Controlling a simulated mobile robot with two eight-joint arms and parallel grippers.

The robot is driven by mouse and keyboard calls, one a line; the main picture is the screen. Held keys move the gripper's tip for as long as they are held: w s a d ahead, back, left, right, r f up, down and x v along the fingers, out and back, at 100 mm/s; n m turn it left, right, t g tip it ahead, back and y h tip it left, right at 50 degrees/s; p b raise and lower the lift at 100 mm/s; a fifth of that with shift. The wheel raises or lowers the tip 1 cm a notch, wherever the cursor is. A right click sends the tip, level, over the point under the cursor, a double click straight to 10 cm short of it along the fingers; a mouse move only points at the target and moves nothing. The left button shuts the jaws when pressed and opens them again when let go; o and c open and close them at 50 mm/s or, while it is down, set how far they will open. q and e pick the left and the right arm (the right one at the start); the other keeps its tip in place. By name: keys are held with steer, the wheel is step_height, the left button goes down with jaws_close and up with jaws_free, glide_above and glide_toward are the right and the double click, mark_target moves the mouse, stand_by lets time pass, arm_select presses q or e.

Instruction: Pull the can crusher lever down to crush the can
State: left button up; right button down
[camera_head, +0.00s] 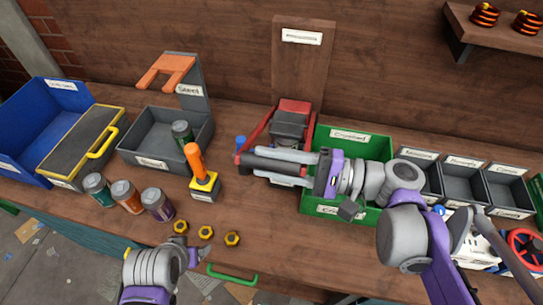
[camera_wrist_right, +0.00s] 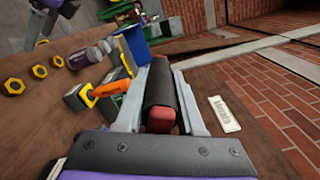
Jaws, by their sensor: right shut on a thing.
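The can crusher (camera_head: 294,106), with a red frame and dark grey block, stands at the back of the bench against the wooden backboard. Its lever has a black grip with red ends, seen in the right wrist view (camera_wrist_right: 160,88). My right gripper (camera_wrist_right: 160,78) is shut around this grip, one finger on each side. In the head view my right gripper (camera_head: 250,160) lies across the front of the crusher and hides its lower part. I cannot see a can inside it. My left arm (camera_head: 150,270) is low at the front edge; its jaws are unclear.
A green bin (camera_head: 375,135) stands right of the crusher, with small grey bins (camera_head: 465,185) beyond. A grey bin (camera_head: 148,155) and blue bin (camera_head: 40,125) stand farther left.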

steer(key=c, duration=0.5)
jaws_free()
steer(key=shift+d, duration=0.15)
steer(key=v, duration=1)
steer(key=shift+s+d+r+b, duration=0.1)
steer(key=shift+d+b, duration=0.2)
